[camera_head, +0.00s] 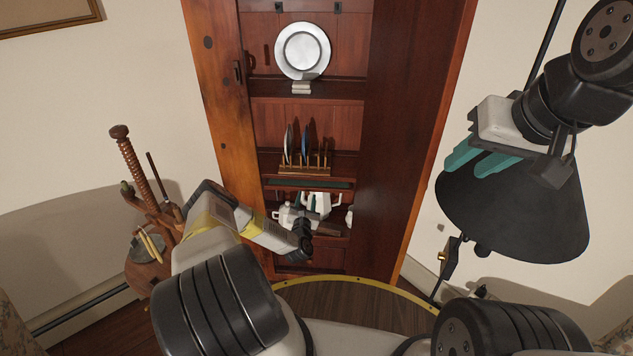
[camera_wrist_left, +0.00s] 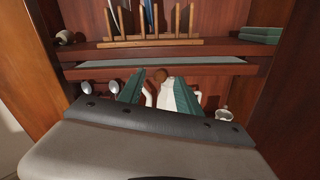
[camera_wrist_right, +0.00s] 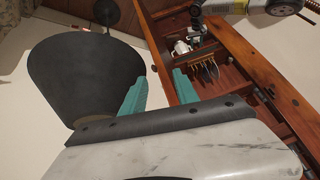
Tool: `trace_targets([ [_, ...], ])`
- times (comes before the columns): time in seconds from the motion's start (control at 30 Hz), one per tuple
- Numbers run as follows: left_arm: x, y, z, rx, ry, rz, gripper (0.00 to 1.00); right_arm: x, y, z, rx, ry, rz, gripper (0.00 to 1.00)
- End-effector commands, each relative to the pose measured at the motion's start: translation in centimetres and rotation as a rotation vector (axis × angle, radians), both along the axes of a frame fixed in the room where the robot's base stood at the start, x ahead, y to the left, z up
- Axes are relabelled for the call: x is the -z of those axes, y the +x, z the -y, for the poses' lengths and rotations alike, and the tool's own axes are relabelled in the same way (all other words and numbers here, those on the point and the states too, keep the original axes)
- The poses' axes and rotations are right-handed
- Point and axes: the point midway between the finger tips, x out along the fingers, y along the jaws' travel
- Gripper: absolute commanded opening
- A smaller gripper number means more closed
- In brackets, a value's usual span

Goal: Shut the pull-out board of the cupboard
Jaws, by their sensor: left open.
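The tall red-brown cupboard (camera_head: 215,100) stands open ahead of me. Its pull-out board (camera_head: 310,184), with a grey-green top, sticks out just below the shelf with the plate rack. In the left wrist view the board (camera_wrist_left: 160,70) spans the cupboard's width, its wooden front edge toward me. My left gripper (camera_head: 315,205) is open, in front of and below the board. Its teal fingers (camera_wrist_left: 158,96) show no contact with the board that I can make out. My right gripper (camera_head: 480,160) is open and empty beside the lampshade, well away from the cupboard.
A plate rack (camera_head: 305,168) stands on the shelf above the board. White crockery (camera_head: 318,205) stands on the shelf below, close to my left fingers. A dark lampshade (camera_head: 515,205) is by my right gripper. A wooden stand (camera_head: 145,180) is at left.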

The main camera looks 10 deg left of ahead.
Motion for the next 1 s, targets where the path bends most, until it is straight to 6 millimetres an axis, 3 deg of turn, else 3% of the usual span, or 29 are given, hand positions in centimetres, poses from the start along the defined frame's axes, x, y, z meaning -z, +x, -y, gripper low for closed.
trace_targets([
  [0.37,-0.01,0.72,-0.09,0.001,0.0,0.0,0.39,0.0,0.0,0.0,0.0,0.0,0.0,0.36],
  [0.57,-0.02,0.72,-0.08,0.001,0.0,0.0,0.0,0.0,0.0,0.0,0.0,0.0,0.0,0.36],
  [1.0,-0.02,0.7,-0.07,0.001,0.0,0.0,0.0,0.0,0.0,0.0,0.0,0.0,0.0,0.36],
])
